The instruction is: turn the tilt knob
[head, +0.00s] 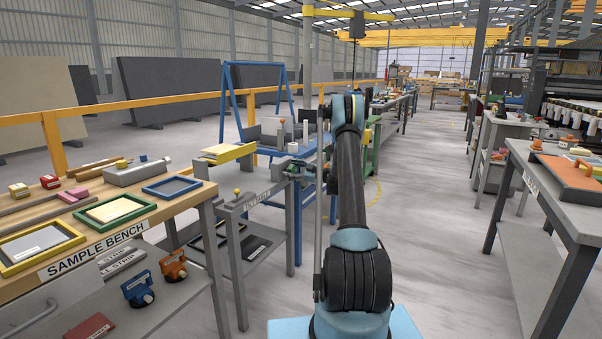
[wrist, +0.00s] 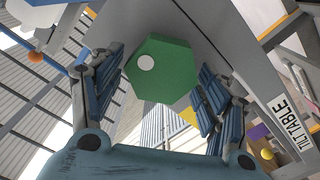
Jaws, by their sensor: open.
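The tilt knob (wrist: 165,72) is a green hexagonal block with a white dot on its face, left of the centre. It sits between the two blue-padded fingers of my gripper (wrist: 159,64) in the wrist view. The fingers are open, one on each side, and I cannot tell whether either touches it. In the head view my gripper (head: 298,172) is at the tilt table's right end, small and partly hidden by my arm. The knob cannot be made out there. The tilt table (head: 257,199) is grey and labelled; its label (wrist: 290,122) also shows in the wrist view.
The sample bench (head: 160,223) with frames and blocks stands at the left. A blue A-frame (head: 226,100) is behind the tilt table. The floor aisle between is clear.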

